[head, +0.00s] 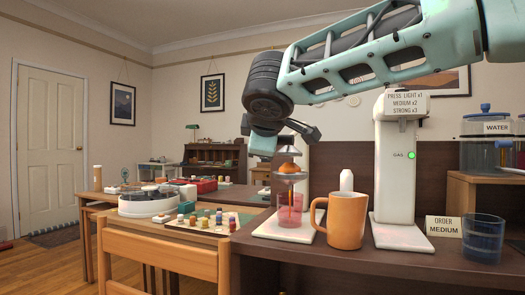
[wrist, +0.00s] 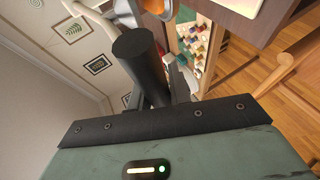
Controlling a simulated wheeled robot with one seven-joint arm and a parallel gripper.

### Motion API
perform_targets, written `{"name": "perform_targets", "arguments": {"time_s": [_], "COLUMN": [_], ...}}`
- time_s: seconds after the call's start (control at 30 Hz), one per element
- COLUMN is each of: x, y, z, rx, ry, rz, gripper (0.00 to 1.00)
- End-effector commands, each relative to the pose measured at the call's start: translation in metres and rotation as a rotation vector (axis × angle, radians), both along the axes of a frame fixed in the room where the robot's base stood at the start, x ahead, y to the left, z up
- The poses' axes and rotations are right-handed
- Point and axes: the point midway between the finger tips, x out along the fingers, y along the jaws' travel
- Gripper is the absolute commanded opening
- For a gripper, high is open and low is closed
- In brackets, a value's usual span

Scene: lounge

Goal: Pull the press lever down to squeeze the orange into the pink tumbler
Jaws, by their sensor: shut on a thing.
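My gripper (head: 276,138) reaches in from the upper right in the head view and is shut on the dark lever handle (wrist: 143,62) of the press, seen large in the wrist view. The fingertips are hard to make out there. Below my gripper, an orange (head: 290,168) sits in the press, under a grey metal cone (head: 289,152). The pink tumbler (head: 289,214) stands upright beneath the orange on the white press base (head: 272,231). My arm hides much of the upper press and lever.
An orange mug (head: 345,222) stands close right of the tumbler. A white machine (head: 394,165) carries a press-strength sign. An order card (head: 444,227) reads MEDIUM, beside a blue glass (head: 484,240). A water jug (head: 487,145) stands at right. A wooden chair (head: 160,255) is at left.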

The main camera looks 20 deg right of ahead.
Motion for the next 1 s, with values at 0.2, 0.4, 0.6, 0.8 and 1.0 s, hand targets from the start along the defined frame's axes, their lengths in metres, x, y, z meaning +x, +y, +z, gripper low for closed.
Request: {"name": "perform_targets", "arguments": {"time_s": [0.2,0.4,0.6,0.8,1.0], "x": [0.005,0.007,0.009,0.009,0.009], "y": [-0.003,-0.006,-0.007,-0.007,-0.007], "z": [-0.026,-0.034,-0.037,-0.036,-0.036], "rx": [0.002,0.002,0.002,0.001,0.001], "ry": [0.002,0.002,0.002,0.001,0.0], "rz": [-0.002,-0.002,-0.002,-0.003,-0.003], "gripper": [0.0,0.0,0.0,0.0,0.28]}}
